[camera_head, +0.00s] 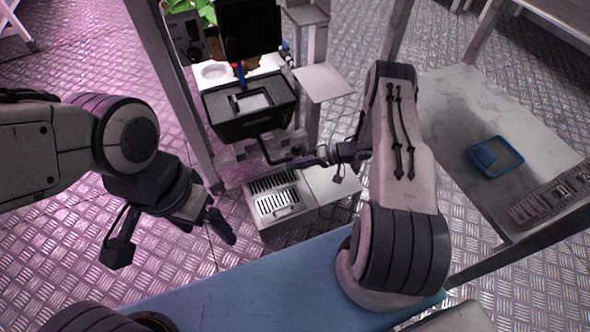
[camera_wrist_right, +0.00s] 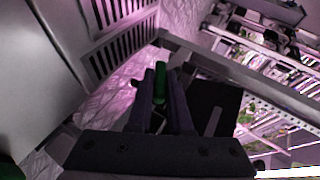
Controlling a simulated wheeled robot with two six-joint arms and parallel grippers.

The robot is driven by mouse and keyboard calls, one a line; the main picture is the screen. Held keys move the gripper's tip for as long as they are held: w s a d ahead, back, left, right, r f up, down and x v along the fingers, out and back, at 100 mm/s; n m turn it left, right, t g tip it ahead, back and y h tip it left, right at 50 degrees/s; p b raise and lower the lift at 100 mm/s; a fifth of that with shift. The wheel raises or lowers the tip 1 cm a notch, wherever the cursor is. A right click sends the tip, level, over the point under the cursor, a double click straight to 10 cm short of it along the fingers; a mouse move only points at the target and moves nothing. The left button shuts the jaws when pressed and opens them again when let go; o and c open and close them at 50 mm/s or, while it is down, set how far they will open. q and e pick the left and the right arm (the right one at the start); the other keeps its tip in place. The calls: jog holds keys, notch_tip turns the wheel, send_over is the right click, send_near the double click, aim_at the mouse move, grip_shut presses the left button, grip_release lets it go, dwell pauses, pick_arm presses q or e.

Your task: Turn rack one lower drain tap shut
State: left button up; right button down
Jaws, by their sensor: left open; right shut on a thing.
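A green piece, which looks like the drain tap's handle (camera_wrist_right: 160,82), stands between the fingers of my right gripper (camera_wrist_right: 160,95) in the right wrist view. The gripper is shut on it. In the head view my right gripper (camera_head: 325,156) is beside a dark pipe (camera_head: 267,152) under the black tank (camera_head: 249,107) of the rack. The tap is mostly hidden there by the gripper, and its turn angle cannot be told. My left gripper (camera_head: 218,218) is open and empty, low at the left, apart from the rack.
A grey box with a slotted top (camera_head: 278,204) stands on the floor below the pipe. A rack post (camera_head: 181,100) rises between my left arm and the tank. At the right, a grey table (camera_head: 450,115) holds a blue tray (camera_head: 513,153).

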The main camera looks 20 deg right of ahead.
jog(key=y+b, duration=0.2)
jog(key=b, duration=0.1)
jog(key=f+m+t+y+b, duration=0.1)
jog(key=y+b, duration=0.1)
jog(key=b, duration=0.1)
jog(key=shift+d, duration=0.15)
jog(key=shift+w+r+m+y+b, duration=0.1)
jog(key=shift+r+m+y+b, duration=0.1)
jog(key=shift+m+y+b, duration=0.6)
jog(key=shift+n+t, duration=0.3)
jog(key=shift+r, duration=0.1)
jog(key=c, duration=0.8)
grip_release()
jog(key=shift+c, duration=0.2)
